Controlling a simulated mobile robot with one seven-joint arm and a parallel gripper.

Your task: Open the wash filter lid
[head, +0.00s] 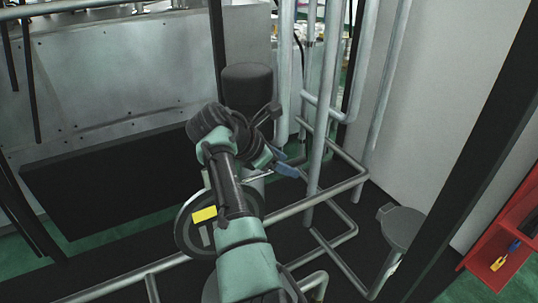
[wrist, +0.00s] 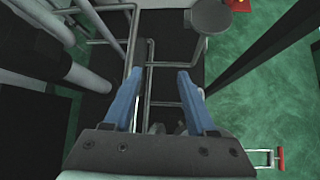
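A flat round grey lid-like disc (head: 402,228) with a small tab sits low at the right in the head view; it also shows at the top of the wrist view (wrist: 211,15). I cannot tell for sure that it is the wash filter lid. Another round grey piece (head: 184,232) with a yellow label beside it lies partly hidden behind my arm. My gripper (head: 287,170) is left of the disc and apart from it. In the wrist view its two blue fingers (wrist: 159,74) are spread with nothing between them.
Metal pipes (head: 317,110) rise beside my gripper, and low pipe rails (head: 305,203) run around it. A black cylinder (head: 248,88) stands behind my arm. A dark slanted post (head: 472,150) and a red holder (head: 505,235) are at the right.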

